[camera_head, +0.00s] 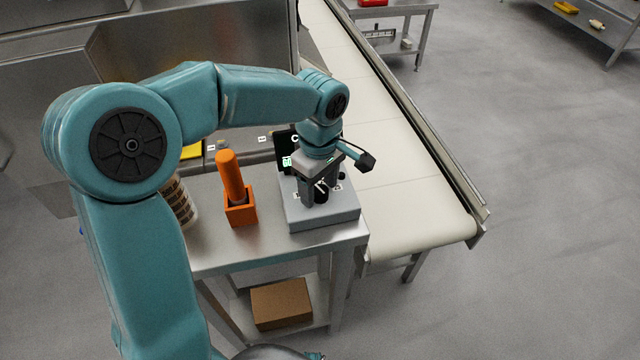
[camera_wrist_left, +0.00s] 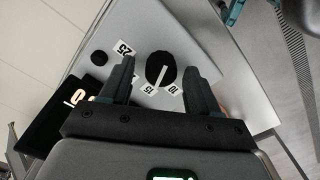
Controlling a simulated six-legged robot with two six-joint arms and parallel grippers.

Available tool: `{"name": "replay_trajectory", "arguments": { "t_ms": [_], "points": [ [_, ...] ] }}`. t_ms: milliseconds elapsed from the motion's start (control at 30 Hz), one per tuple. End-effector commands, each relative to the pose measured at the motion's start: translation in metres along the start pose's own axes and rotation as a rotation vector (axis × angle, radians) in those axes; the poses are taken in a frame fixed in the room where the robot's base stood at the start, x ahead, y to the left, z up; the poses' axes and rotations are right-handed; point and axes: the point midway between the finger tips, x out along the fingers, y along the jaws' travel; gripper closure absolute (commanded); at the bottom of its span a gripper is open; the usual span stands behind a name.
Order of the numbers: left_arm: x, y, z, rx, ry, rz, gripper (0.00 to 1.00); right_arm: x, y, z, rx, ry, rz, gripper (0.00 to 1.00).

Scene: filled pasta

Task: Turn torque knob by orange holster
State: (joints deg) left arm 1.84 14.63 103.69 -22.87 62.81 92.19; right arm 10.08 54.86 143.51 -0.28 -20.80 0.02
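The torque knob (camera_wrist_left: 160,68) is black and round with a white pointer line; it sits on a light grey box (camera_head: 322,215) at the table's right side. In the wrist view its pointer lies between the 15 and 10 labels. My left gripper (camera_head: 319,196) points down over the box. Its two fingers (camera_wrist_left: 158,66) are apart, one on each side of the knob; I cannot tell whether they touch it. The orange holster (camera_head: 240,210) stands left of the box with an orange-handled tool (camera_head: 230,176) upright in it. My right gripper is not in view.
A black display (camera_head: 284,152) stands behind the box, and a small black button (camera_wrist_left: 98,57) is on its top. A white conveyor (camera_head: 425,215) runs along the right. A cardboard box (camera_head: 281,304) lies on the lower shelf. A ribbed container (camera_head: 180,203) stands at left.

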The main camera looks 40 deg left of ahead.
Motion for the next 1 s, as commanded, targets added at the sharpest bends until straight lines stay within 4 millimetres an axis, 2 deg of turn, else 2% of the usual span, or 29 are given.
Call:
{"name": "replay_trajectory", "arguments": {
  "t_ms": [233,367,467,800,1000],
  "points": [
    [-0.001,0.000,0.001,0.001,-0.002,-0.001,0.39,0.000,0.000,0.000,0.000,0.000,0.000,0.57],
    [-0.015,0.001,0.001,0.001,-0.002,0.002,0.39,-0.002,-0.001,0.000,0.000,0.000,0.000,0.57],
    [-0.036,0.001,0.001,0.001,-0.002,0.004,0.39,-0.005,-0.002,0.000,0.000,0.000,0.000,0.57],
    [-0.126,0.001,0.001,0.001,-0.002,0.003,0.39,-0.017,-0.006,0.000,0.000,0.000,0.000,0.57],
    [-0.156,0.001,0.000,0.001,-0.002,0.001,0.39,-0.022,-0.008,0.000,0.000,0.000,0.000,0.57]
  ]
}}
